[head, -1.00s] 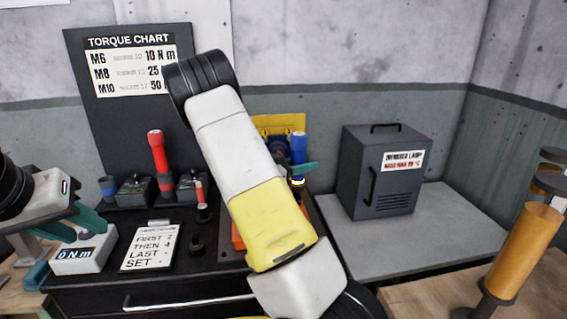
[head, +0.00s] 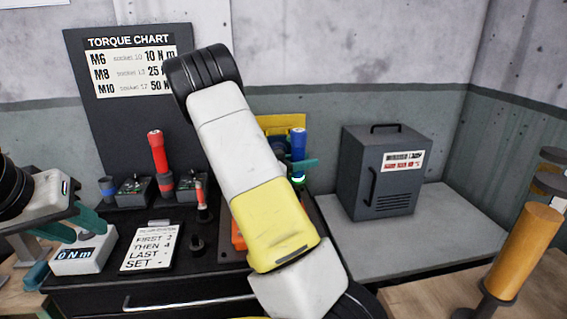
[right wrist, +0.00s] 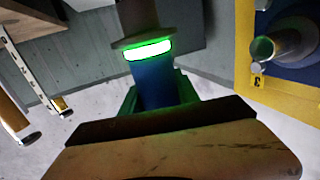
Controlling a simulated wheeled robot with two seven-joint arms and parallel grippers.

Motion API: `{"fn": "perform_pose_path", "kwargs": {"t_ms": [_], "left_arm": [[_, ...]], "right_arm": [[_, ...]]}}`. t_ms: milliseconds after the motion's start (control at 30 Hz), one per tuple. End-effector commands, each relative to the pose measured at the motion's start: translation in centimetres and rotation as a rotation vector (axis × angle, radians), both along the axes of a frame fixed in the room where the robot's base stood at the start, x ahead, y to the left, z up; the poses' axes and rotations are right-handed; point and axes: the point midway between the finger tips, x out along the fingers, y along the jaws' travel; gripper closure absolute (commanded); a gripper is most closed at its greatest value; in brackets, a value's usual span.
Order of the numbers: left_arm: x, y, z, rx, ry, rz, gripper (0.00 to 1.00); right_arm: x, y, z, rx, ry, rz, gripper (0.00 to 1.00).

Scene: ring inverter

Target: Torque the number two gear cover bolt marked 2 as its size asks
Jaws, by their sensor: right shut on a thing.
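My right gripper (head: 301,168) is shut on a blue driver (head: 299,144), which stands upright with a green ring lit at its lower end. In the right wrist view the driver (right wrist: 155,84) sits between the fingers, with the bright green ring and a dark collar beyond it. The yellow gear cover (head: 288,122) is mostly hidden behind my right arm. Its yellow edge (right wrist: 244,50) shows at right in the wrist view, with a bolt and a small mark I cannot read surely. Bolt 2 and the driver's tip are not clear. My left gripper (head: 80,226) is open and empty.
The torque chart (head: 130,75) lists M6 10, M8 25, M10 50 N m. A red driver (head: 158,152) stands behind the order card (head: 150,248). A tester (head: 84,254) reads 0 N m. A dark cabinet (head: 380,172) stands right; an amber cylinder (head: 525,250) stands nearer.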

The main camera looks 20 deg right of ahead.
Motion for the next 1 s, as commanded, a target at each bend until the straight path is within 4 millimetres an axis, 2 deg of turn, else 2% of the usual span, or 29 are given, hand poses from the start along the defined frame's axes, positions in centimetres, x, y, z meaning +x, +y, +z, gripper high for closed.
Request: {"fn": "perform_pose_path", "kwargs": {"t_ms": [600,1000], "left_arm": [[0.0,0.0,0.0,0.0,0.0,0.0,0.64],[0.0,0.0,0.0,0.0,0.0,0.0,0.64]], "right_arm": [[0.1,-0.1,3.5,-0.005,-0.004,0.0,1.0],[0.0,-0.1,3.8,-0.005,-0.003,0.0,1.0]]}}
